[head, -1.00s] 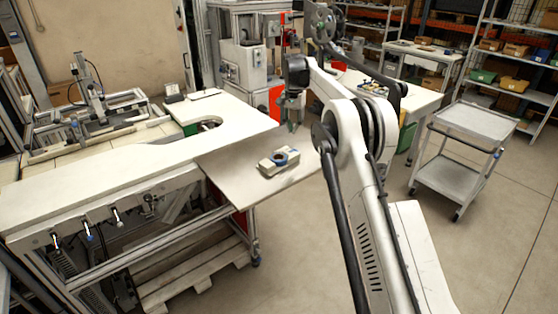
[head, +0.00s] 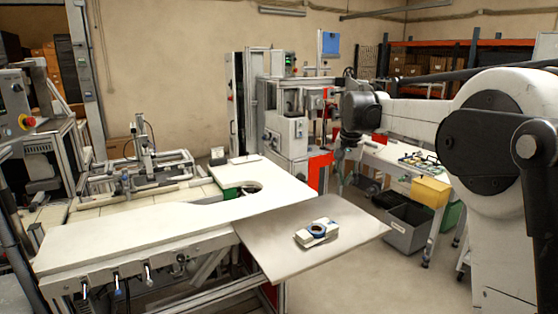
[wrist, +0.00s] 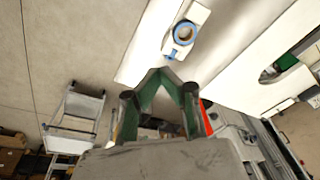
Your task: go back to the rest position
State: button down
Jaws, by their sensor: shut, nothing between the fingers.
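My gripper (head: 343,165) hangs in the air just beyond the right part of the grey board, apart from everything. In the wrist view its green fingers (wrist: 163,76) come together at the tips with nothing between them. A white block with a blue-rimmed reel (head: 318,231) rests on the board, to the left of and below my gripper in the head view. In the wrist view the blue-rimmed reel (wrist: 184,33) lies on the block, past the fingertips and apart from them.
The grey board (head: 275,245) juts from the white workbench (head: 130,240). Behind stand a machine with a red panel (head: 318,175) and a side table with a yellow bin (head: 430,192). Grey bins (head: 405,230) sit on the floor. A metal trolley (wrist: 75,120) shows in the wrist view.

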jog(key=s+r+n+t+b, duration=0.2)
jog(key=s, duration=2)
jog(key=s+f+n+t, duration=0.1)
jog(key=s+f, duration=0.5)
jog(key=s, duration=0.5)
jog(key=s+f+n+t+b, duration=0.1)
jog(key=s+f+t, duration=0.1)
jog(key=s+f, duration=0.5)
jog(key=s, duration=0.4)
jog(key=shift+b, duration=0.3)
